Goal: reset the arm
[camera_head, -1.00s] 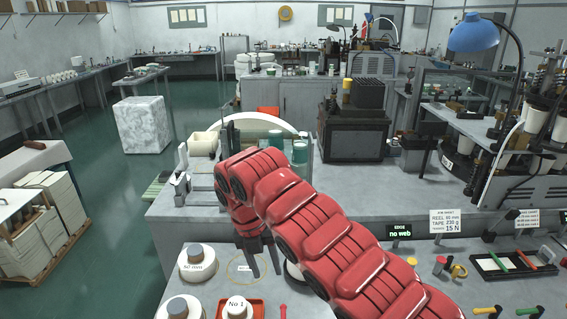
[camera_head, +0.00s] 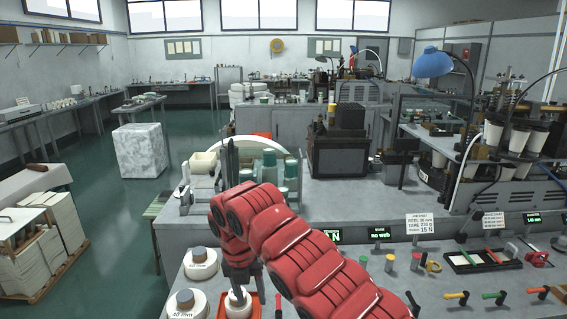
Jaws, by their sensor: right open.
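My right arm, red and segmented, reaches in from the lower right. Its dark gripper (camera_head: 241,283) points down and is open, low over the bench. It overlaps the white round container (camera_head: 238,306) on a red tray (camera_head: 257,306). I cannot tell whether the fingers touch that container. My left gripper is not in view.
Two white reels with grey hubs, one at the back (camera_head: 200,263) and one in front (camera_head: 186,302), stand left of the gripper. Green-and-white cylinders (camera_head: 269,166) stand behind the arm. A dark machine (camera_head: 338,155) stands farther back. Coloured handles (camera_head: 494,295) line the right front.

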